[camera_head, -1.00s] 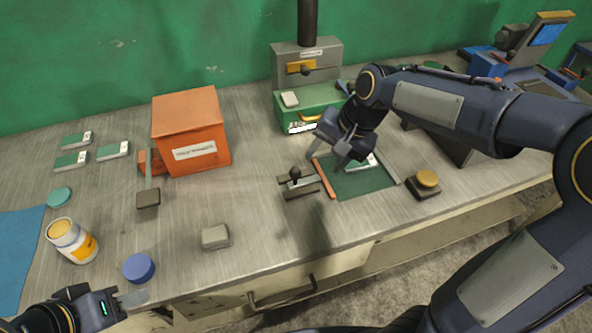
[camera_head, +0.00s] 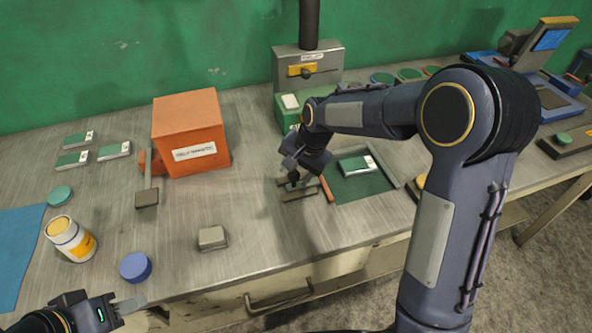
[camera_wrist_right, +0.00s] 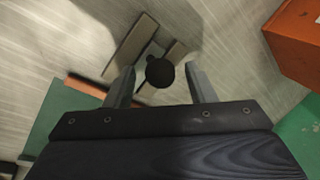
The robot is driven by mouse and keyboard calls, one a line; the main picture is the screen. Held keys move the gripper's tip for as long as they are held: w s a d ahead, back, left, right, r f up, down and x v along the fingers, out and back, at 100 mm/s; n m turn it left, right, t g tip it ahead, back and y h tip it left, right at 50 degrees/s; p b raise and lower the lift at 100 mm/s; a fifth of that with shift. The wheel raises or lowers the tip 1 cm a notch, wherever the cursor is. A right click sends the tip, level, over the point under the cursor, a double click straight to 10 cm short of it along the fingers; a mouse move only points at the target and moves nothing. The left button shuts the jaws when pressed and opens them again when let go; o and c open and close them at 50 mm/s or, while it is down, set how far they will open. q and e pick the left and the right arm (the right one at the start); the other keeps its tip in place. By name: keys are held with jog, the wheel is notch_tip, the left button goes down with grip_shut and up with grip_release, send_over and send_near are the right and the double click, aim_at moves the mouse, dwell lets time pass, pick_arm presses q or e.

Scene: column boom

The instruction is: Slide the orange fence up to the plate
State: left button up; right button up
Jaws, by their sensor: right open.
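The orange fence (camera_head: 326,188) is a thin strip along the left edge of a green mat (camera_head: 368,188); it also shows in the right wrist view (camera_wrist_right: 86,86). A plate with a white label (camera_head: 357,165) lies on the mat, apart from the fence. Left of the fence is a dark slide with a round black knob, seen in the right wrist view (camera_wrist_right: 160,72). My right gripper (camera_wrist_right: 160,90) is open, its fingers on either side of the knob in that view; contact cannot be told. My left gripper (camera_head: 130,303) is at the lower left, away from these, its jaw opening unclear.
An orange box (camera_head: 190,132) stands left of the slide. A grey press (camera_head: 308,75) with a green base stands behind.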

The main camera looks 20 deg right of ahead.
grip_shut()
send_over(321, 180)
jog(key=shift+d, duration=0.1)
dwell(0.5)
grip_release()
jog(key=v, duration=0.8)
jog(key=shift+f, duration=0.1)
